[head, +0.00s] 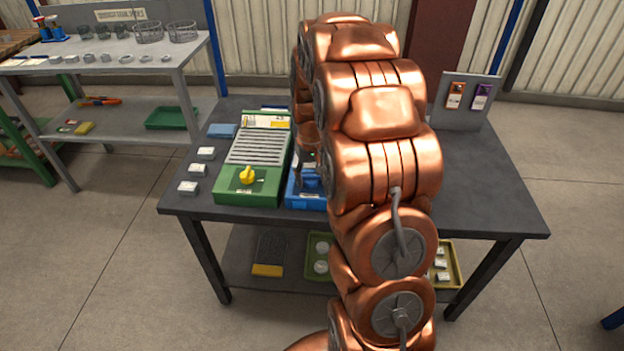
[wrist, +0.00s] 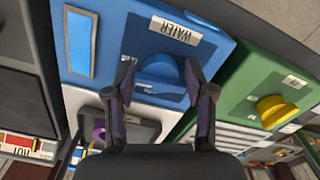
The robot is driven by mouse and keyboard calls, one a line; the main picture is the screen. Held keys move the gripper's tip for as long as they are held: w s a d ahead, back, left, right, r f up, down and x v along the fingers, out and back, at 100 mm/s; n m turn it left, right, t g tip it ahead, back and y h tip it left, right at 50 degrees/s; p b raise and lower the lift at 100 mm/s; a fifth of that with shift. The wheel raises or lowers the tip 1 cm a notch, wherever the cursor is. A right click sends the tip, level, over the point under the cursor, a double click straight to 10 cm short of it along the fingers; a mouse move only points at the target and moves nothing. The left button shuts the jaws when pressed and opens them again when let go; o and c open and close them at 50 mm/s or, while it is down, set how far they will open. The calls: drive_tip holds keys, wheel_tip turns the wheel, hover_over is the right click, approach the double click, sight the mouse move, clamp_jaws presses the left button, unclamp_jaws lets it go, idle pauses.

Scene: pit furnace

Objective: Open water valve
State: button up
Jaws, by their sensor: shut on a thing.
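The water valve is a blue knob (wrist: 158,72) on a blue box marked WATER (wrist: 90,105), in the wrist view. My gripper (wrist: 160,68) has its two dark fingers on either side of this knob, shut on it.
A green box (head: 250,198) with a yellow knob (head: 247,175) stands close left of the blue box on the dark table (head: 480,200). Small white blocks (head: 197,170) lie at its left. A panel with two tags (head: 468,102) stands at the back right.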

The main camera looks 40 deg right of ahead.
sight(311, 176)
drive_tip(key=shift+m, duration=0.6)
drive_tip(key=o, duration=0.9)
drive_tip(key=shift+r, duration=0.15)
wheel_tip(311, 176, up, 12)
drive_tip(key=shift+f, duration=0.15)
idle(0.6)
